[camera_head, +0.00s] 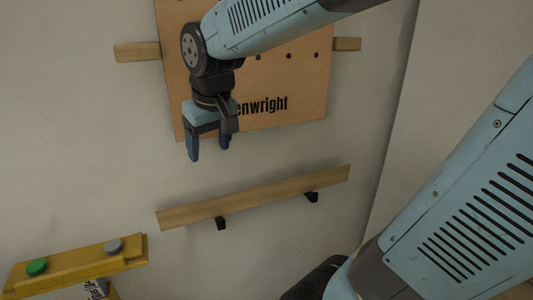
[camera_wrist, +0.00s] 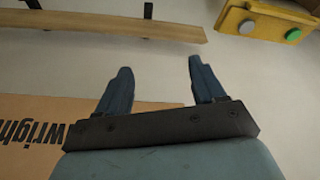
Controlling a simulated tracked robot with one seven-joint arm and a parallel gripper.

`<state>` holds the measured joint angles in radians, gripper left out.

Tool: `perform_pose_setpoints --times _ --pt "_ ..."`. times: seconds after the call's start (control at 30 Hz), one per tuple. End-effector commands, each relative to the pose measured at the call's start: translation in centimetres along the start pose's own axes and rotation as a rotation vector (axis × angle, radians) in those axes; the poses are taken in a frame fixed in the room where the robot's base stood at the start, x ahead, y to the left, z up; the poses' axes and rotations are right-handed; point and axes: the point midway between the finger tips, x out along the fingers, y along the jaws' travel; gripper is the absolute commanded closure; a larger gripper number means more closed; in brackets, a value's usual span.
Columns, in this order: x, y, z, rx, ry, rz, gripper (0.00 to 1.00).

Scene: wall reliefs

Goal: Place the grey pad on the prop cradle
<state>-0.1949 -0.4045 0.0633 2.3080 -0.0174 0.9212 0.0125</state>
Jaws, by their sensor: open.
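The grey pad (camera_head: 113,246) is a small round disc on the right part of a yellow fixture (camera_head: 75,263) at the lower left of the head view. In the wrist view the grey pad (camera_wrist: 247,27) shows at the upper right, on the yellow fixture (camera_wrist: 270,18). My gripper (camera_head: 208,149) is open and empty, with its blue fingers pointing down in front of the wall, above and right of the pad. In the wrist view its fingers (camera_wrist: 160,66) are apart with nothing between them. I cannot tell which part is the prop cradle.
A green pad (camera_head: 36,267) sits left of the grey one. A wooden shelf (camera_head: 255,199) on black brackets (camera_head: 221,223) runs below my gripper. A tan lettered board (camera_head: 300,85) is behind my arm, with wooden strips (camera_head: 137,52) at its sides. Bare wall lies between board and shelf.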

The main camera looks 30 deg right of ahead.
Motion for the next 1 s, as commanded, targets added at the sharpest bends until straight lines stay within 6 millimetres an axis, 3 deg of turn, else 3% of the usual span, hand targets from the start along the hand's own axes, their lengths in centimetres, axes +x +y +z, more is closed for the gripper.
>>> perform_pose_setpoints --times 0.2,0.43,0.6,1.0 --pt "-2.3 3.7 5.3 0.124 0.087 0.032 0.31" --pt "-3.3 5.6 9.7 0.216 0.15 0.056 0.31" --pt "-3.4 6.0 10.9 0.241 0.169 0.063 0.31" --pt "-3.4 6.0 11.0 0.242 0.17 0.063 0.31"
